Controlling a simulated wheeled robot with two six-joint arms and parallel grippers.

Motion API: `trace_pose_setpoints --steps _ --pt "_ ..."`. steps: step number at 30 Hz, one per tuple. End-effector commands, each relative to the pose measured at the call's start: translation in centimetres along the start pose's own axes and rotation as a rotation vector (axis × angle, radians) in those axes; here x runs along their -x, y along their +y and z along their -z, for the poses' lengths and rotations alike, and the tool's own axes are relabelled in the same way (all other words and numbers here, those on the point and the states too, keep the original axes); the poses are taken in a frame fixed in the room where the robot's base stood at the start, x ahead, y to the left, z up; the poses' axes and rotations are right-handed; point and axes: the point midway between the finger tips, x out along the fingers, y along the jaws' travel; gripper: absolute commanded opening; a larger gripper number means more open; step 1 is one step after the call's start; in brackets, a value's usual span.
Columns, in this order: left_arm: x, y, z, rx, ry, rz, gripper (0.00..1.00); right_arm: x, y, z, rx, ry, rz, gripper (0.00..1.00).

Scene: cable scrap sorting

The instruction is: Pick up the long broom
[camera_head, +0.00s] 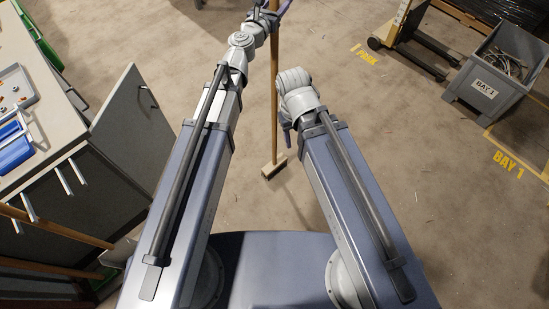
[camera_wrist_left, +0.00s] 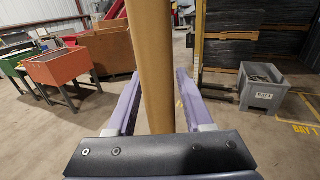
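The long broom stands upright in the head view, its pale wooden handle (camera_head: 274,95) rising from a broom head (camera_head: 274,166) on the floor. The handle also fills the middle of the left wrist view (camera_wrist_left: 155,60). My left gripper (camera_head: 271,9) is high on the handle. Its two purple fingers (camera_wrist_left: 158,85) lie on either side of the handle, with narrow gaps showing, so it looks open around it. My right gripper (camera_head: 287,127) hangs lower, right of the handle and apart from the left one.
A grey workbench (camera_head: 60,130) with a tray (camera_head: 12,88), blue bins (camera_head: 14,148) and a door panel (camera_head: 132,130) is on the left. A grey BAY 1 crate (camera_head: 484,92) and a yellow pallet jack (camera_head: 405,22) are right. The middle floor is clear.

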Motion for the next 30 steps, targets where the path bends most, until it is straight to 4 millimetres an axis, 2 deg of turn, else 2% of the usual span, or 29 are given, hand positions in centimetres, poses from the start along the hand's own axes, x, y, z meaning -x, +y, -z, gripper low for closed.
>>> trace_pose_setpoints --steps 2,13,30 --pt "0.01 0.01 0.00 0.000 0.000 0.000 0.41 0.00 0.00 0.00 0.000 0.000 0.000 0.50" --pt "0.01 0.01 0.00 0.000 0.000 0.000 0.00 0.00 0.00 0.00 0.000 0.000 0.000 0.50" --pt "0.01 0.01 0.00 0.000 0.000 0.000 0.00 0.00 0.00 0.00 0.000 0.000 0.000 0.50"
